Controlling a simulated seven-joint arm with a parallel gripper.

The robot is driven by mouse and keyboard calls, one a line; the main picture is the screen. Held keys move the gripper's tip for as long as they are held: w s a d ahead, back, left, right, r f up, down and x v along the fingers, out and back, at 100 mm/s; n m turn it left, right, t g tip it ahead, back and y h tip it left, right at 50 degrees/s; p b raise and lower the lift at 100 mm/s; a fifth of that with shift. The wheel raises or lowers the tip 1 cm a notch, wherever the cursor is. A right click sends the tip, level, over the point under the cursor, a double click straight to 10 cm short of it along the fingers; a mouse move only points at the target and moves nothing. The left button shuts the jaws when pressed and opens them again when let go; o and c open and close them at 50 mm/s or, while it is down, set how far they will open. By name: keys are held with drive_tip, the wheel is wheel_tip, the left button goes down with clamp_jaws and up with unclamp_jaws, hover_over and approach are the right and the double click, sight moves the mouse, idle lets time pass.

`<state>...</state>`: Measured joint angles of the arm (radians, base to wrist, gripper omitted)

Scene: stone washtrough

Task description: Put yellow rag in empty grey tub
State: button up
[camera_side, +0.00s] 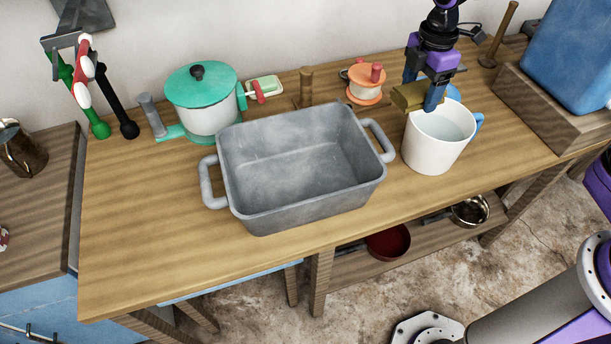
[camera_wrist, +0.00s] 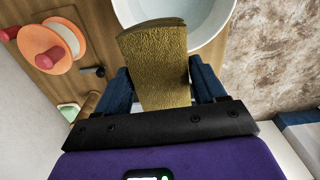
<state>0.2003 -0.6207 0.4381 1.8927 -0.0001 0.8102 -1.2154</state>
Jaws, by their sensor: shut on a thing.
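The yellow rag (camera_side: 407,97) is a folded, textured mustard piece held between the blue fingers of my gripper (camera_side: 435,92). In the wrist view the rag (camera_wrist: 158,65) sticks out past the fingers of my gripper (camera_wrist: 163,85) and overlaps the rim of a white tub. In the side view the rag is above the back left rim of that white tub; whether it touches the rim I cannot tell. The grey tub (camera_side: 232,196) stands on the wooden table to the left, with a handle at each end. Its inside is bare.
The white tub (camera_side: 430,154) stands right of the grey tub. A green-lidded pot (camera_side: 205,117) is behind left, and an orange spool-like object (camera_side: 366,84) behind right. A blue container (camera_side: 572,55) sits on a wooden block at right. The table's front left is clear.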

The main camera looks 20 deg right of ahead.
drive_tip(key=w+a+f+n, duration=0.2)
drive_tip(key=a+f, duration=0.1)
drive_tip(key=a, duration=1)
drive_tip(key=n, duration=0.1)
hover_over(298, 184)
wheel_tip(298, 184, down, 9)
drive_tip(key=shift+f, duration=2.3)
drive_tip(key=o, duration=1.1)
drive_tip(key=shift+f, duration=0.15)
wheel_tip(298, 184, up, 12)
drive_tip(key=shift+r, duration=0.15)
